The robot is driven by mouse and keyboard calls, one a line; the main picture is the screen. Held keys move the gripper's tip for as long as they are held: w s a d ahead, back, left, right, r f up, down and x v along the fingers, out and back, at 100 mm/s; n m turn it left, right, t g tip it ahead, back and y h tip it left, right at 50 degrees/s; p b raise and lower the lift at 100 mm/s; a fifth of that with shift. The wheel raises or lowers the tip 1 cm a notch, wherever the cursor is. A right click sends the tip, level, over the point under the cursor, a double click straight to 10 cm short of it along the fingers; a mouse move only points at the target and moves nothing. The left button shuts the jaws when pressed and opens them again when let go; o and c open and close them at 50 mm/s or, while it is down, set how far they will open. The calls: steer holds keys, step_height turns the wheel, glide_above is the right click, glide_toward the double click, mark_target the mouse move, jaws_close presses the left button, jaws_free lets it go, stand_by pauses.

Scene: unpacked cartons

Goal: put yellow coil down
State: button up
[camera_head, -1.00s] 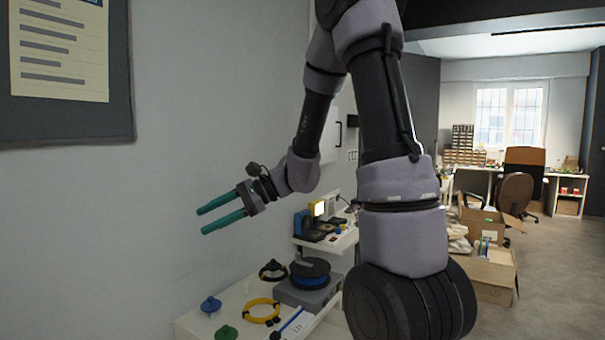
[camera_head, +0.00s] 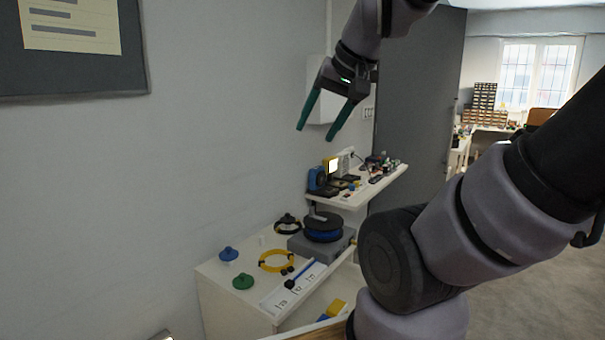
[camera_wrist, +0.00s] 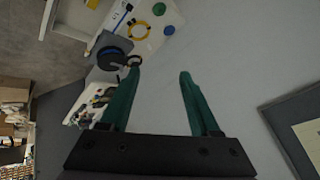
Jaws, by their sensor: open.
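The yellow coil (camera_head: 276,252) lies flat on the white table (camera_head: 228,290). It also shows in the wrist view (camera_wrist: 132,32), where the table is at the top. My gripper (camera_head: 318,134) is high in the air above and behind the table, with its two green fingers pointing down. The fingers are apart and nothing is between them. In the wrist view my gripper (camera_wrist: 160,74) also has its fingers spread and empty, well away from the coil.
Around the coil are a blue knob (camera_head: 228,254), a green knob (camera_head: 242,281), a black coil (camera_head: 288,222) and a dark spool (camera_head: 322,220) on a grey box. A small shelf (camera_head: 352,196) with electronics stands behind. A grey wall is at the left.

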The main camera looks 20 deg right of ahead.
steer(key=w+d+f+n+g+h, duration=0.1)
steer(key=w+d+f+n, duration=0.15)
steer(key=w, duration=0.35)
steer(key=w+d+f+n+g+h, duration=0.1)
steer(key=w+f+n+h, duration=0.1)
steer(key=w+f, duration=0.35)
steer(key=n+g+y, duration=0.3)
steer(key=n+y, duration=0.2)
steer(key=n, duration=0.6)
glide_above(273, 267)
steer(key=s+d, duration=0.2)
step_height(273, 267, down, 43)
steer(key=shift+w+d, duration=0.15)
steer(key=x, duration=0.5)
steer(key=shift+w+r, duration=0.15)
steer(key=shift+w, duration=0.1)
jaws_close()
